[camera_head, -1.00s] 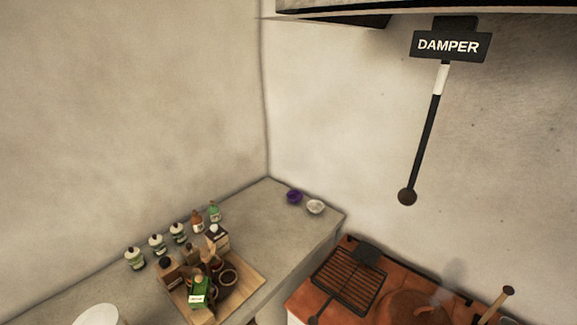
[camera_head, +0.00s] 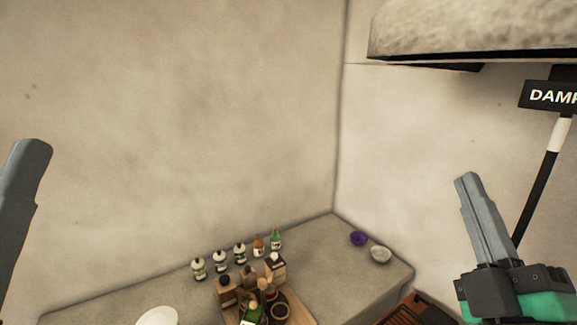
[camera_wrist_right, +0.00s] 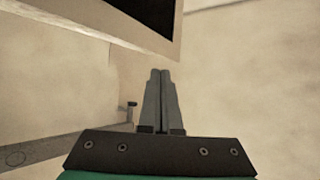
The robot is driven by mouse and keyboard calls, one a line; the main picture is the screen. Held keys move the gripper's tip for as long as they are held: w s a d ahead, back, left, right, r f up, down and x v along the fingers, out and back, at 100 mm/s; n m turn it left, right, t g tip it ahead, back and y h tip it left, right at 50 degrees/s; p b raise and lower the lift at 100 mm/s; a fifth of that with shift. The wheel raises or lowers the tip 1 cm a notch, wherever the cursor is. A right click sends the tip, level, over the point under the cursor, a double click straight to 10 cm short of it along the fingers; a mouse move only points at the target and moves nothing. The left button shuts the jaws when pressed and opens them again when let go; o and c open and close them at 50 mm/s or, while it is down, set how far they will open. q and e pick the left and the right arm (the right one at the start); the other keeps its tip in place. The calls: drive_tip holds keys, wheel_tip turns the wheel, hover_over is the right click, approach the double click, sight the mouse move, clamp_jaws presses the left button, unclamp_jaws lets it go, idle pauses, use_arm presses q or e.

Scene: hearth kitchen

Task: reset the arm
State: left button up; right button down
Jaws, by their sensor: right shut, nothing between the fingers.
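My right gripper (camera_head: 467,180) is raised at the right of the head view, pointing up, in front of the pale wall. Its grey fingers are shut together with nothing between them. The right wrist view also shows the fingers (camera_wrist_right: 160,73) side by side, close together. Part of my left gripper (camera_head: 35,145) stands at the left edge of the head view. Only a grey finger part shows, so its opening is hidden. Neither gripper touches anything that I can see.
A damper lever (camera_head: 541,185) hangs on the wall behind the right gripper. A hood (camera_head: 470,32) juts out above. Below, a counter (camera_head: 345,275) holds several bottles (camera_head: 240,253), a purple bowl (camera_head: 359,238), a pale bowl (camera_head: 381,254) and a wooden board (camera_head: 302,314).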

drive_tip(key=s+a+r+m+t+y, duration=0.35)
drive_tip(key=s+r+m, duration=0.4)
drive_tip(key=s, duration=0.35)
wheel_tip(320, 180, up, 19)
drive_tip(key=m+y+p, duration=0.1)
drive_tip(key=m+p, duration=0.3)
drive_tip(key=p, duration=1.5)
drive_tip(key=shift+w+f, duration=0.2)
drive_tip(key=shift+w, duration=0.25)
drive_tip(key=shift+d+g+y, duration=0.1)
drive_tip(key=shift+g+y, duration=0.15)
drive_tip(key=shift+d, duration=0.1)
